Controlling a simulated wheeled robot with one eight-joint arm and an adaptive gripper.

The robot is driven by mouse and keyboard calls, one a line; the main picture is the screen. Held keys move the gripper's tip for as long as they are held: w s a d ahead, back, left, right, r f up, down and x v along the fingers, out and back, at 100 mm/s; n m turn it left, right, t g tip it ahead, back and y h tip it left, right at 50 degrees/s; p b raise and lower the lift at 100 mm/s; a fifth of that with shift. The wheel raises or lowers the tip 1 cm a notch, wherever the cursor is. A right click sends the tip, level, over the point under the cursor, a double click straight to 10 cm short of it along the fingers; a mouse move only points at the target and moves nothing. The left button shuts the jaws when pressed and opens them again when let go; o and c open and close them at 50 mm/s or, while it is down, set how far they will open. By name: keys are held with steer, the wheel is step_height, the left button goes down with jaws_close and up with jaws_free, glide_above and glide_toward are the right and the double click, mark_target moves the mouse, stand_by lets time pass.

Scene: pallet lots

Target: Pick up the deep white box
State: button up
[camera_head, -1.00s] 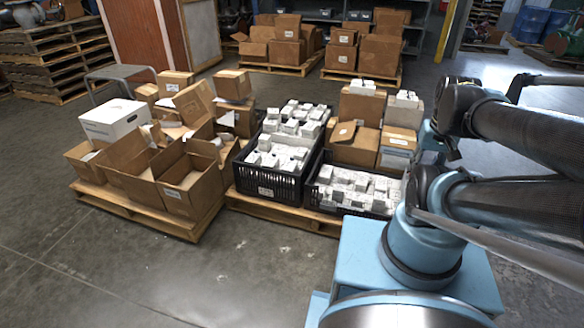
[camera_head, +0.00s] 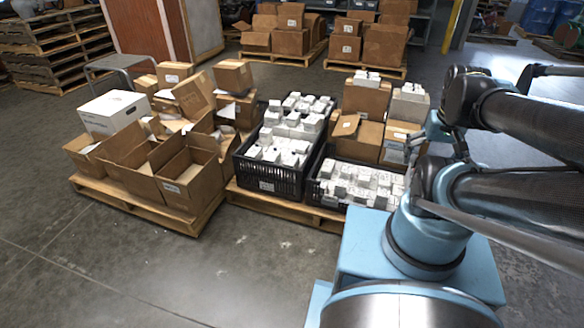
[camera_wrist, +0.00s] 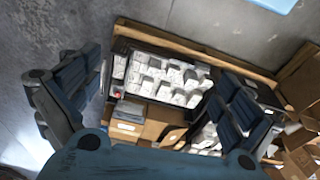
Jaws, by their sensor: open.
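A large white box (camera_head: 113,112) with hand holes sits on the left pallet, at the back left among brown cartons. Several small white boxes stand in two black crates on the middle pallet; I cannot tell whether one of them is the deep one. In the wrist view my gripper (camera_wrist: 160,75) is open and empty, its blue-grey fingers apart. It is above a crate of white boxes (camera_wrist: 165,80), which shows between the fingers. The gap to the boxes is hard to judge. The large white box is not recognisable in the wrist view.
The left black crate (camera_head: 266,185) and the front black crate (camera_head: 330,200) stand on the middle pallet (camera_head: 285,207). Brown cartons (camera_head: 368,140) stand behind the front crate. Open cartons (camera_head: 190,180) fill the left pallet. Floor in front is clear.

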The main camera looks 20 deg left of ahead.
steer(key=shift+c, duration=0.8)
steer(key=w+a+r+m+y, duration=0.1)
steer(key=w+a+r+m, duration=0.25)
steer(key=w, duration=0.45)
steer(key=w+a+r+m, duration=0.25)
steer(key=w+a, duration=0.25)
steer(key=w, duration=0.3)
steer(key=w+a+f+m+y, duration=0.2)
steer(key=w+a+f+m, duration=0.2)
steer(key=w+a, duration=0.8)
steer(key=m+g+y, duration=0.1)
steer(key=m+g, duration=0.1)
steer(key=m, duration=0.7)
glide_above(292, 160)
steer(key=d, duration=0.6)
step_height(292, 160, down, 29)
steer(key=shift+y, duration=0.3)
steer(key=x, duration=1.2)
steer(key=shift+s+d, duration=0.15)
steer(key=shift+d, duration=0.05)
steer(key=shift+w+x, duration=0.2)
steer(key=shift+x, duration=2.45)
steer(key=c, duration=0.8)
